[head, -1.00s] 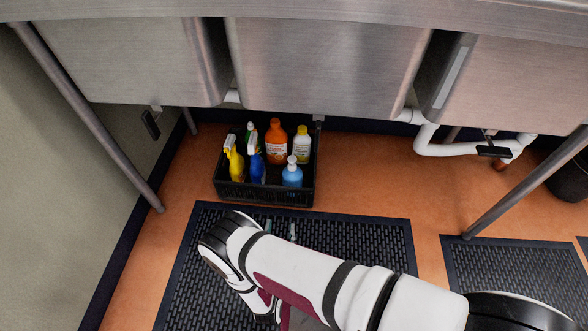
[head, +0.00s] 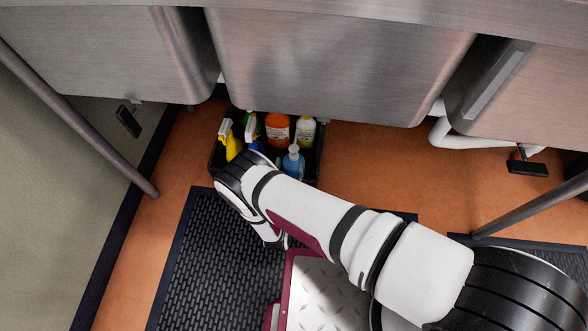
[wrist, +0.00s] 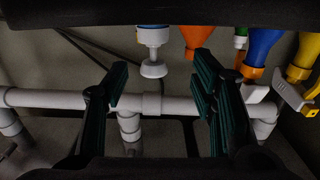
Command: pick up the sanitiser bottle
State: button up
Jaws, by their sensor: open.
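The sanitiser bottle, a light blue pump bottle (head: 293,163), stands at the front right of a black crate (head: 315,172) under the sink. In the wrist view, which looks upside down, its pale pump top (wrist: 153,52) shows at the top centre. My gripper (wrist: 160,85) is open and empty, with its two dark green-padded fingers apart. The pump top appears between and beyond the fingertips, with no visible contact. In the head view my arm hides the gripper and part of the crate's front.
White pipes (head: 470,148) and a sink leg (head: 535,202) stand right. A black mat (head: 205,250) lies in front.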

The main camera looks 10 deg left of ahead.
aim_at(294, 151)
jog(key=shift+w+d+f, duration=0.1)
jog(key=shift+w+d, duration=0.05)
jog(key=shift+w, duration=0.95)
jog(key=shift+w+d+r, duration=0.1)
jog(key=shift+w+d, duration=0.1)
jog(key=shift+w, duration=0.9)
jog(key=shift+w+d+f, duration=0.1)
jog(key=shift+w+d, duration=0.05)
jog(key=shift+w, duration=0.95)
grip_shut()
jog(key=shift+r, duration=0.2)
